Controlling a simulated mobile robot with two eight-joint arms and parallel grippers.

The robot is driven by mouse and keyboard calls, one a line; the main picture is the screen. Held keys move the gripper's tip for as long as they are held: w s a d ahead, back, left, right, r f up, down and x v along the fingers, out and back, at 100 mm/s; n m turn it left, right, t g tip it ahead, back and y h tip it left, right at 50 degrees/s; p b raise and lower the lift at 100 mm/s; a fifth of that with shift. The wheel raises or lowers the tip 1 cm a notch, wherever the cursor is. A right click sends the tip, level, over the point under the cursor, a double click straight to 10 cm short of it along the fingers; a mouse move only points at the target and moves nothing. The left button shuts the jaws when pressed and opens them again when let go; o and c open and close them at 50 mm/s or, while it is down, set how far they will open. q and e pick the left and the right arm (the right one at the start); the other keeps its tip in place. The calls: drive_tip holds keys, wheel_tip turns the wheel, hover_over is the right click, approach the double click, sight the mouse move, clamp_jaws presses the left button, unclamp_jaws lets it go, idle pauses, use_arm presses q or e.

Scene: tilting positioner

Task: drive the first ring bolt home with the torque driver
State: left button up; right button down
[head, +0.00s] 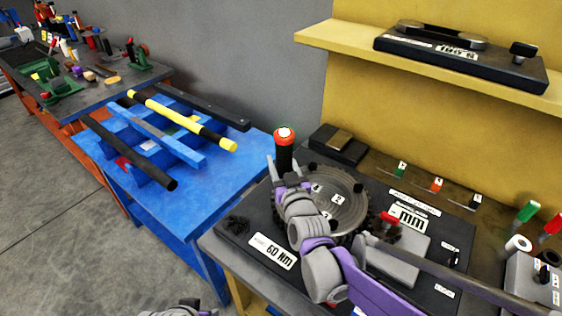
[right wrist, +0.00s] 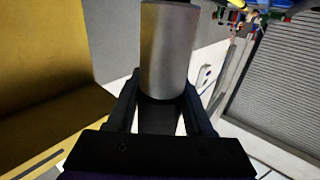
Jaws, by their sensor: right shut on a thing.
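The torque driver (head: 284,148), a dark upright tool with an orange-red top, stands at the left edge of the round positioner plate (head: 350,183). My right gripper (head: 280,188) is shut on it. In the right wrist view a grey cylinder of the driver (right wrist: 168,50) sits between the dark fingers of the right gripper (right wrist: 160,115). The plate bears printed numbers and a few small dark bolt heads, one at its back (head: 313,168) and one at its right (head: 358,188). The driver's lower end is hidden behind my gripper, so I cannot tell whether it touches a bolt.
A "60 Nm" label (head: 272,251) marks the black base in front. A grey block (head: 398,258) stands right of the plate. A blue bench (head: 225,185) with bars stands left. Open floor lies front left.

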drive_tip(key=shift+f, duration=0.1)
wheel_tip(320, 180, up, 6)
drive_tip(key=p, duration=0.3)
idle(0.4)
